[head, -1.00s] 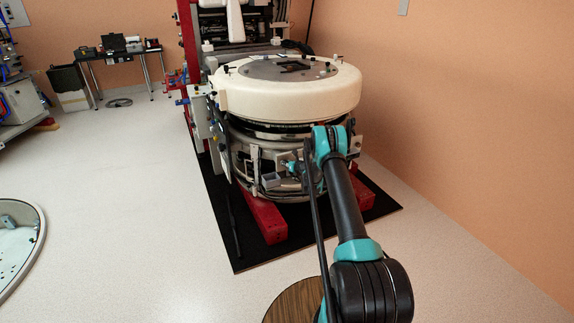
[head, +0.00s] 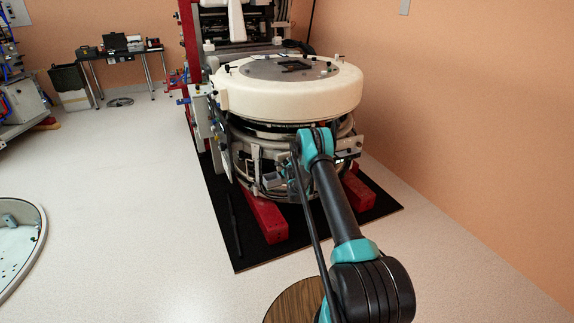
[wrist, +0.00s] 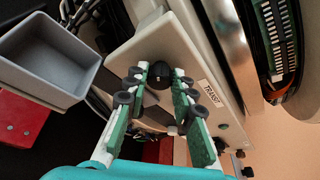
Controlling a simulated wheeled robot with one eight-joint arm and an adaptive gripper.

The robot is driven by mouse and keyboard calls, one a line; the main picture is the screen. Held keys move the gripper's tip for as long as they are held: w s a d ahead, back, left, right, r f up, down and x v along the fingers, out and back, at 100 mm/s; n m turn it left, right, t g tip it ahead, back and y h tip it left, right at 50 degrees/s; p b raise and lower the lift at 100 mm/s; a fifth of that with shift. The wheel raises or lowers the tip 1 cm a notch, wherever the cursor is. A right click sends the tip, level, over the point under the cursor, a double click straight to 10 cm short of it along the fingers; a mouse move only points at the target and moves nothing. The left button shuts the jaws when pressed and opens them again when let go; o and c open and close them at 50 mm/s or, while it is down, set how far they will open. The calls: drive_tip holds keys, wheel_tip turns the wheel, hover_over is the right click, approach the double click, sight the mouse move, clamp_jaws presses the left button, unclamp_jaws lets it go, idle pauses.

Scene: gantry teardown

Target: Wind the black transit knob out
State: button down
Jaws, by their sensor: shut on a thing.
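The black transit knob (wrist: 158,74) sits on a light grey plate (wrist: 178,45) in the wrist view, beside a label reading TRANSIT (wrist: 211,92). My gripper (wrist: 160,77) has its green and white fingers on either side of the knob, shut on it. The knob's lower part and the thread behind it are hidden. In the head view my arm reaches to the front of the round machine (head: 290,95), and the fingers and the knob cannot be made out there.
A grey open bin (wrist: 45,60) is close to the left of my gripper in the wrist view. Red beams (head: 263,215) under the machine rest on a black mat (head: 245,252). An orange wall (head: 470,110) stands to the right.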

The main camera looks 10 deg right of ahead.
drive_tip(key=shift+a+f+n+t+h, duration=0.15)
drive_tip(key=shift+n+t+h, duration=0.3)
drive_tip(key=shift+n, duration=0.55)
drive_tip(key=c, duration=1.3)
unclamp_jaws()
drive_tip(key=shift+o, duration=0.2)
drive_tip(key=v, duration=0.7)
drive_tip(key=shift+s, duration=0.3)
